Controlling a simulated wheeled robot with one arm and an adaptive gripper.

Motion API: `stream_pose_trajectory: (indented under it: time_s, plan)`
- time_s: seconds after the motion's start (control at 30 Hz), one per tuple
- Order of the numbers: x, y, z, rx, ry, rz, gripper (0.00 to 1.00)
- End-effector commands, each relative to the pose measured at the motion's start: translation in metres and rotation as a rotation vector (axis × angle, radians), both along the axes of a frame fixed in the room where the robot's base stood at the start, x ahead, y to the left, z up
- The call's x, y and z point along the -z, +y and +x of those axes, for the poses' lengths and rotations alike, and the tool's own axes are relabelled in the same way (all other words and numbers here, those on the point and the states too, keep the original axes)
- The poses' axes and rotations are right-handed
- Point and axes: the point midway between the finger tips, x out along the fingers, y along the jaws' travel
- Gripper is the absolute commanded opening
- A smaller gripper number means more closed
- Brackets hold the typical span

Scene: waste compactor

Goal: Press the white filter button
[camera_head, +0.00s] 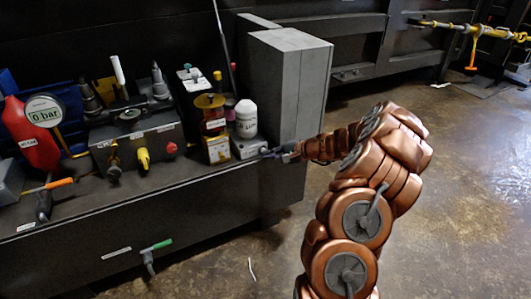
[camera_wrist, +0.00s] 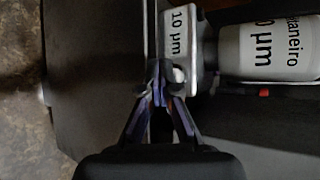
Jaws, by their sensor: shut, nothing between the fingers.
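The white filter button (camera_wrist: 179,75) shows in the wrist view as a small pale round piece on the front of a grey block (camera_wrist: 184,32) labelled "10 µm". My gripper (camera_wrist: 160,68) is shut and empty, with its fingertips right at the button's side and partly covering it. I cannot tell whether they touch it. In the head view the white filter bottle (camera_head: 246,120) stands upright on its grey block (camera_head: 246,149). My gripper (camera_head: 272,153) reaches the block's front right corner there, and the button is too small to make out clearly.
A yellow-brown filter (camera_head: 211,115) stands just left of the white one. A tall grey box (camera_head: 290,80) stands behind and to the right. Farther left are a block with a yellow knob (camera_head: 144,159) and a gauge (camera_head: 43,111). The floor at right is clear.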

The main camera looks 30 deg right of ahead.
Motion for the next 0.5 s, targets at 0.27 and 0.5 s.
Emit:
stream_pose_trajectory:
  time_s: [0.27,0.5]
  plan:
    - [0.000,0.000,-0.008,0.002,0.000,0.000,0.00]
    - [0.000,0.001,-0.017,0.001,0.000,-0.002,0.00]
